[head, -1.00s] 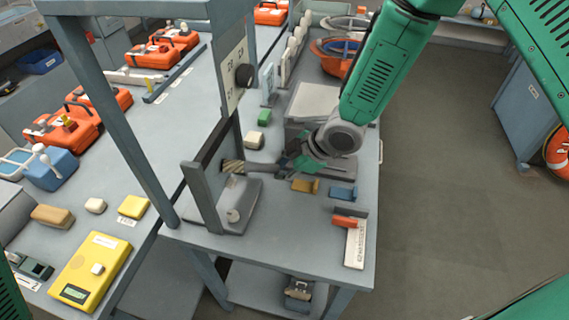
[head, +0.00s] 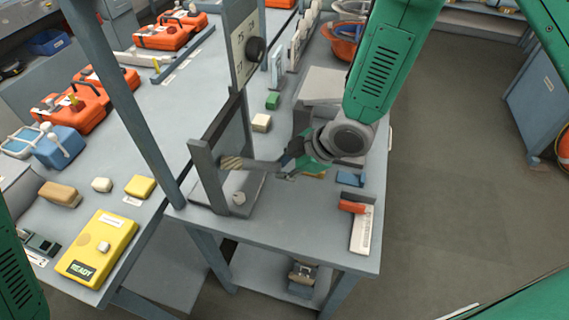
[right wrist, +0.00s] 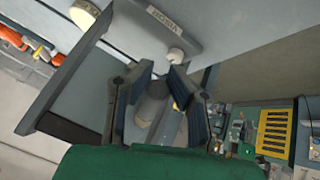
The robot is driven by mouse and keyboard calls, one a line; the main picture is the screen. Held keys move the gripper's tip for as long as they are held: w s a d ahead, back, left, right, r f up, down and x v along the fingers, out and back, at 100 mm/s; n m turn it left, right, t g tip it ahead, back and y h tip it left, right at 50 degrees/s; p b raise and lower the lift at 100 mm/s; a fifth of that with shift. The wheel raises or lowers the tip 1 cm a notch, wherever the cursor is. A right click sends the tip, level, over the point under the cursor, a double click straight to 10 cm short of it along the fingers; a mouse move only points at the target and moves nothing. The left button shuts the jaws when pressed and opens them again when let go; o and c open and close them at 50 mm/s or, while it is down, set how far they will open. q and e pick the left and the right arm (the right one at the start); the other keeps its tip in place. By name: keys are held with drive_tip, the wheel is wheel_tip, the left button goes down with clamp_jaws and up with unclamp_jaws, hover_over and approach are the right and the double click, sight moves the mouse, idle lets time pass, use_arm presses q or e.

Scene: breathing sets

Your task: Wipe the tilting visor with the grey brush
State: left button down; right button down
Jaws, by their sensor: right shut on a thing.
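The visor (head: 224,136) is a dark tilted panel in a grey frame on the small grey table. A grey base plate with a round knob (head: 238,198) lies at its foot; the knob also shows in the right wrist view (right wrist: 175,55). My right gripper (head: 286,167) is shut on the grey brush (head: 262,166), to the right of the frame. The brush's striped tan bristles point left, at the visor's lower part. I cannot tell whether they touch it. In the right wrist view the gripper's fingers (right wrist: 152,100) close around the grey handle. My left gripper is out of view.
A post with a black dial (head: 255,50) rises behind the visor. A blue block (head: 350,179) and a red block (head: 352,207) sit right of the gripper. A yellow case (head: 98,250) stands on the left bench. Open floor lies to the right.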

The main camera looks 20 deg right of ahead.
drive_tip(key=s+d, duration=0.3)
drive_tip(key=d, duration=0.2)
drive_tip(key=shift+s+p, duration=0.15)
drive_tip(key=shift+p, duration=0.25)
drive_tip(key=shift+s+d, duration=0.45)
drive_tip(key=shift+d, duration=0.2)
drive_tip(key=shift+s+d, duration=0.4)
drive_tip(key=shift+d, duration=0.2)
idle(0.5)
